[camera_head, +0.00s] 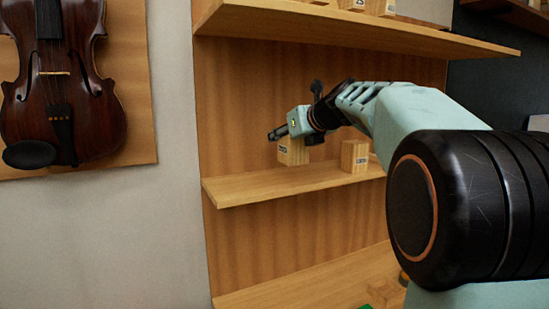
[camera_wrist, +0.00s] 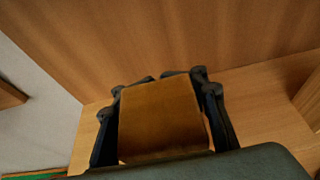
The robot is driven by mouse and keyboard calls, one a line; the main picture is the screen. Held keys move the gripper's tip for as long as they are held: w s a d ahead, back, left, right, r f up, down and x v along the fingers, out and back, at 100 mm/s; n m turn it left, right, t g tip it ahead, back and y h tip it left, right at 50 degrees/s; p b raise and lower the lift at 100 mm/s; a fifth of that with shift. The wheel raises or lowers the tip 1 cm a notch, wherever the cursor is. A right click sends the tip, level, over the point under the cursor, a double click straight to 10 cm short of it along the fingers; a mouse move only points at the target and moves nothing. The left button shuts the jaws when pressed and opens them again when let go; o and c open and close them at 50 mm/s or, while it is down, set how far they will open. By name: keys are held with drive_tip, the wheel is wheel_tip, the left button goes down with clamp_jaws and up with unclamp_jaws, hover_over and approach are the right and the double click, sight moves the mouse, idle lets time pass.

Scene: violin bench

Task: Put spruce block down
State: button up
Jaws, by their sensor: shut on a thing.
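The spruce block (camera_head: 293,152), a pale wooden block with a small label, is in my gripper over the left-middle part of the middle shelf (camera_head: 240,188). Its broad brown top fills the middle of the wrist view (camera_wrist: 160,120). My gripper (camera_wrist: 163,90) is shut on it, with a dark finger on each side. In the head view my gripper (camera_head: 290,137) is above the block. The block's base is at or just above the shelf board; I cannot tell whether they touch.
Another labelled wooden block (camera_head: 354,156) stands on the same shelf to the right, with a gap between. An upper shelf (camera_head: 350,27) overhangs and carries several blocks. A lower shelf (camera_head: 320,290) lies below. A violin (camera_head: 60,85) hangs at left. The shelf's left end is clear.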

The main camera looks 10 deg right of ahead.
drive_tip(key=shift+w+a+f, duration=0.25)
drive_tip(key=shift+w+f, duration=0.2)
drive_tip(key=shift+f, duration=0.2)
drive_tip(key=shift+w+a+f, duration=0.2)
drive_tip(key=shift+w+f, duration=0.25)
drive_tip(key=shift+f, duration=0.15)
drive_tip(key=shift+w+f+b, duration=0.1)
drive_tip(key=shift+f+b, duration=0.55)
drive_tip(key=shift+f, duration=0.9)
drive_tip(key=shift+f, duration=0.2)
drive_tip(key=o, duration=1.6)
